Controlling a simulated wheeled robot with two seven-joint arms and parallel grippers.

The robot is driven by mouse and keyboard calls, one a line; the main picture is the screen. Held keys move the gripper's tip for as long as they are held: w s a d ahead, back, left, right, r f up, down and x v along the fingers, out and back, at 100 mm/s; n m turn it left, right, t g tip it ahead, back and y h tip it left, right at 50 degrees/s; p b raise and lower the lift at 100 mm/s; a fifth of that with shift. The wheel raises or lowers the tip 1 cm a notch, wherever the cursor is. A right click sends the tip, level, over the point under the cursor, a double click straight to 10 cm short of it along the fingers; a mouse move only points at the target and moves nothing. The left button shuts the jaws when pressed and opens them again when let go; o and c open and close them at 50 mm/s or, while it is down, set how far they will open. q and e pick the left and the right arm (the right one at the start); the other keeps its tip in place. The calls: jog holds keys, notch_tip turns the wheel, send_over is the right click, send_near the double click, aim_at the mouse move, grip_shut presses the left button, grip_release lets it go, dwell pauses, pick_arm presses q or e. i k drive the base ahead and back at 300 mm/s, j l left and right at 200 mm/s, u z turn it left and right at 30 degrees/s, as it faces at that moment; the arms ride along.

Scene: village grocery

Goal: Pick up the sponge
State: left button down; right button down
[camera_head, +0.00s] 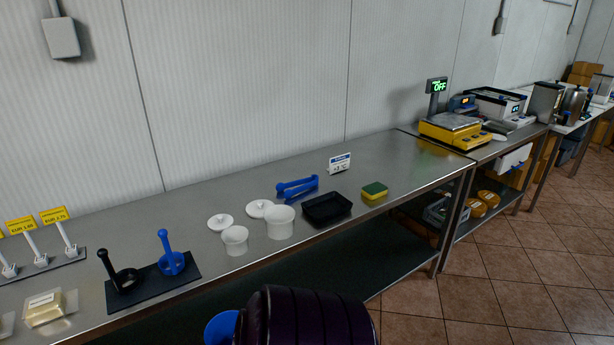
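A small sponge (374,191), yellow with a green top, lies flat on the steel counter (385,160) near its front edge, right of the middle of the head view. It is just right of a black tray (326,208), with a small gap between them. Nothing covers the sponge. Neither of my grippers shows in this view.
White tubs (280,222) with lids are to the left. A yellow scale (453,131) is farther right. The counter around the sponge's back and right is clear.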

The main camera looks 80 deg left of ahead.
aim_at(376, 190)
jog(key=u, duration=2.25)
jog(key=z, duration=3.95)
jog(key=u, duration=4.2)
